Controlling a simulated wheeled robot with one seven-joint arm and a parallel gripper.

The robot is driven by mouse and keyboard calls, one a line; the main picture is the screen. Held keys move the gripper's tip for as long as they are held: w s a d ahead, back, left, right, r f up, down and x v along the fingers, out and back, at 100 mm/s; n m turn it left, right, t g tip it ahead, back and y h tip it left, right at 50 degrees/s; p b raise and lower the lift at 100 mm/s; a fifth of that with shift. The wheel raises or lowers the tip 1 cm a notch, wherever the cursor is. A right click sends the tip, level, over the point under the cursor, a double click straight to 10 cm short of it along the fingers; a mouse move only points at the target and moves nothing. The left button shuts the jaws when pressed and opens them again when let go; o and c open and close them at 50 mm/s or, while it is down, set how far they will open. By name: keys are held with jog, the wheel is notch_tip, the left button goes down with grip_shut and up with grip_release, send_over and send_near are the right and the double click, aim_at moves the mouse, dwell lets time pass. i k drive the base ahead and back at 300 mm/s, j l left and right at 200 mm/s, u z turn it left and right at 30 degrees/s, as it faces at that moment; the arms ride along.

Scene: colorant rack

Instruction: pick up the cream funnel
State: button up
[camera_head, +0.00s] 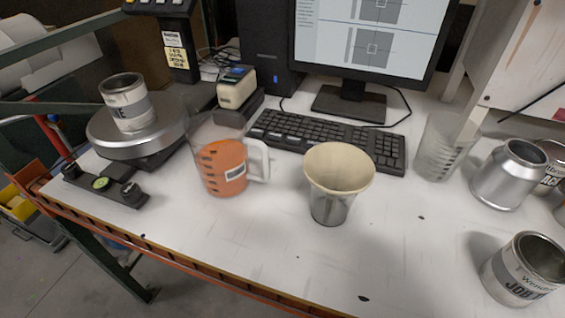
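The cream funnel (339,168) is a wide, round-mouthed cone near the middle of the white table in the head view. Its mouth faces up. It sits in the top of a grey, see-through cup or container (329,211), which hides its lower end. My gripper does not show in this view, so I cannot see where it is relative to the funnel.
A jug with orange content (222,168) stands left of the funnel. A keyboard (325,138) and monitor (365,35) are behind. A clear beaker (440,146) and metal cans (508,174) stand right. A can (128,102) sits on a round scale (165,132). The front table is mostly clear.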

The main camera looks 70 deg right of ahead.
aim_at(334, 168)
jog(key=k+j+z, duration=0.3)
jog(key=k+j, duration=0.2)
jog(key=k+j+z, duration=0.3)
jog(key=k, duration=0.25)
jog(key=j, duration=0.1)
